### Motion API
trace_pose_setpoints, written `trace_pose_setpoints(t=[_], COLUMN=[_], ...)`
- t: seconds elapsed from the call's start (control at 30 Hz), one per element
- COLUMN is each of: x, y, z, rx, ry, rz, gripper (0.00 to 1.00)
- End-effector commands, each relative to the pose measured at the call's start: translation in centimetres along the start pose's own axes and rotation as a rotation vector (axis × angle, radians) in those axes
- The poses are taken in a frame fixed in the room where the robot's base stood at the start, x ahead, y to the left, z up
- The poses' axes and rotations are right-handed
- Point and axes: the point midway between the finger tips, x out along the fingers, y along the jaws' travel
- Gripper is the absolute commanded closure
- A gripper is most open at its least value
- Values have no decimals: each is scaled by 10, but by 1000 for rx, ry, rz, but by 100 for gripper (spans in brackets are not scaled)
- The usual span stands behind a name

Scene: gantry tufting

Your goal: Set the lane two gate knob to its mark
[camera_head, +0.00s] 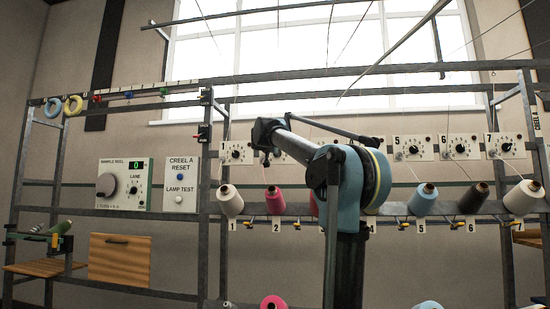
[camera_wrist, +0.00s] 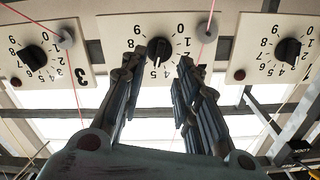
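The lane two gate knob (camera_wrist: 159,49) is black and sits on a white numbered plate in the middle of the wrist view, which appears upside down. Its pointer faces roughly the 4 to 5 side of the dial; I cannot tell the exact reading or see a set mark. My gripper (camera_wrist: 158,66) is open, with one dark finger on each side just below the knob in that view. Contact is not clear. The fingers cover the plate's lower corners, so its label is hidden. In the head view my arm hides most of this plate.
The lane three knob (camera_wrist: 33,57) is close on the left in the wrist view, and another gate knob (camera_wrist: 288,50) is on the right. Yarn cones (camera_head: 230,201) stand on the rail below the gates.

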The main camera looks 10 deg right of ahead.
Motion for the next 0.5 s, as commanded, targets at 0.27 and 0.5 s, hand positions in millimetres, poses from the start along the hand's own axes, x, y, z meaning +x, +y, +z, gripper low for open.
trace_pose_setpoints(t=[0.27,0.5], x=[43,64], y=[1,0], z=[0,0], rx=[0,0], ry=[0,0], rz=[1,0], gripper=[71,71])
